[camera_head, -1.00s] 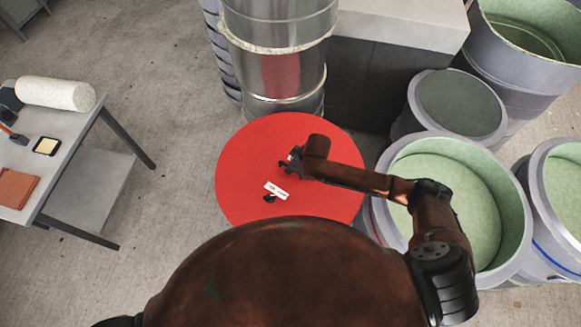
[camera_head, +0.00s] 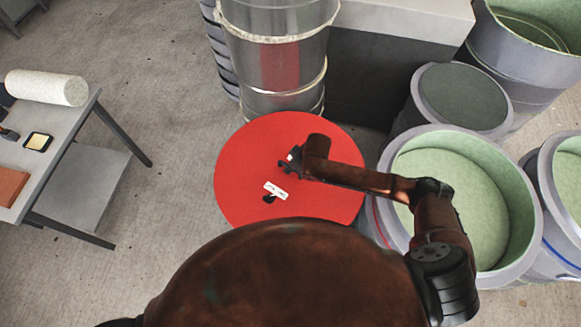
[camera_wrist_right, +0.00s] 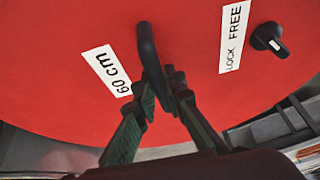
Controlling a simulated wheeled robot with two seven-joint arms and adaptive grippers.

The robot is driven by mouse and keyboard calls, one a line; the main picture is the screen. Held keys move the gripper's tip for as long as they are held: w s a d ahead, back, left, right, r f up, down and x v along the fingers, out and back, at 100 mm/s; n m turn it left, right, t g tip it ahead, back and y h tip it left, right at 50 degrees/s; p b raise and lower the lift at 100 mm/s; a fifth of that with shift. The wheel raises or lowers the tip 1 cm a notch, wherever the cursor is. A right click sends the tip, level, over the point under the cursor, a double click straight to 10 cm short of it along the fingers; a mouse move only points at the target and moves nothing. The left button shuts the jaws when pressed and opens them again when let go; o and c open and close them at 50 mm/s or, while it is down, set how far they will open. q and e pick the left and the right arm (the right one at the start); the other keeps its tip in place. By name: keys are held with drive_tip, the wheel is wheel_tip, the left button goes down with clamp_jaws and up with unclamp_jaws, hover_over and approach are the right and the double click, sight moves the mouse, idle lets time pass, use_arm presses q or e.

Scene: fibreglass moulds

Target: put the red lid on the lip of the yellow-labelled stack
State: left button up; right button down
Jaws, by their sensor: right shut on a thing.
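The red lid (camera_head: 245,165) is a large flat disc in front of my body in the head view. My right gripper (camera_head: 288,164) is over its middle and shut on the lid's black handle. In the right wrist view the gripper (camera_wrist_right: 160,92) closes around the handle (camera_wrist_right: 147,45). The red lid (camera_wrist_right: 60,60) there bears a "60 cm" label (camera_wrist_right: 106,72), a "LOCK FREE" label (camera_wrist_right: 234,36) and a black knob (camera_wrist_right: 268,40). My left gripper is not in view. No yellow label shows, so I cannot tell which stack is the yellow-labelled one.
A tall metal cylinder stack (camera_head: 290,65) stands just behind the lid. Green-lined tubs (camera_head: 525,205) crowd the right, one with a red stripe beside the lid. A grey block (camera_head: 400,22) stands behind. A table (camera_head: 62,150) with a white roll is at left. Floor between table and lid is clear.

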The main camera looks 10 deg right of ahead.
drive_tip(key=shift+w+f, duration=0.1)
drive_tip(key=shift+f, duration=0.2)
drive_tip(key=c, duration=1.9)
unclamp_jaws()
drive_tip(key=shift+f, duration=0.1)
drive_tip(key=shift+c, duration=0.2)
